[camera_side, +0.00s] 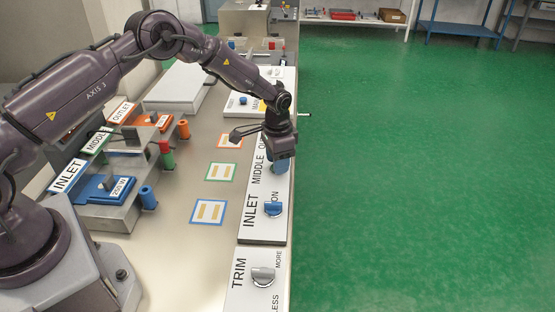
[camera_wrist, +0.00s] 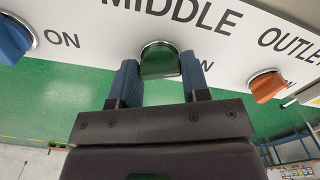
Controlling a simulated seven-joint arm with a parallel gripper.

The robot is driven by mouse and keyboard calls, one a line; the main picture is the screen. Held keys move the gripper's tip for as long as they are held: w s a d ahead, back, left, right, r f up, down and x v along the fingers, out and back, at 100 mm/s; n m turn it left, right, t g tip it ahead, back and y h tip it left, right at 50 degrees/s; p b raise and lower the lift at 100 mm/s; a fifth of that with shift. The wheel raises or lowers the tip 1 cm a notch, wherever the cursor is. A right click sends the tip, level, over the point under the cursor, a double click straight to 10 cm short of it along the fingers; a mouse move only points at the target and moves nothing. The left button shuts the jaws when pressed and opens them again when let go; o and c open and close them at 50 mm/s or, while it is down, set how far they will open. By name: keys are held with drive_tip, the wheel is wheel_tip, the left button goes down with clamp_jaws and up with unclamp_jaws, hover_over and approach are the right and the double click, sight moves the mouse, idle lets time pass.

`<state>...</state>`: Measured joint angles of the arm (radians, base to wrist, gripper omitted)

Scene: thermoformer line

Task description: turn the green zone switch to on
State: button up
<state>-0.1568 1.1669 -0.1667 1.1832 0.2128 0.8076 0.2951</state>
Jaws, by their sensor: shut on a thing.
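The green zone switch (camera_wrist: 160,64) is a round knob on the white panel under the word MIDDLE, in the wrist view. My gripper (camera_wrist: 159,72) has its two blue fingers on either side of this knob and is shut on it. The right finger partly covers the ON mark beside the knob. Which way the knob's grip points is hard to tell. In the side view my gripper (camera_side: 279,165) reaches down onto the panel (camera_side: 252,229) at MIDDLE, and it hides the green knob there.
The blue INLET switch (camera_side: 273,209) is nearer the side camera; it also shows in the wrist view (camera_wrist: 14,40). The orange OUTLET switch (camera_wrist: 267,86) is to the right in the wrist view. A grey TRIM knob (camera_side: 263,276) is on a separate panel. Green floor lies right of the bench.

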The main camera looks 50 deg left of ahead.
drive_tip(key=m, duration=0.4)
drive_tip(key=shift+r+m, duration=0.1)
drive_tip(key=shift+m, duration=0.3)
idle(0.4)
drive_tip(key=o, duration=0.9)
wheel_tip(320, 180, up, 13)
drive_tip(key=shift+f, duration=0.1)
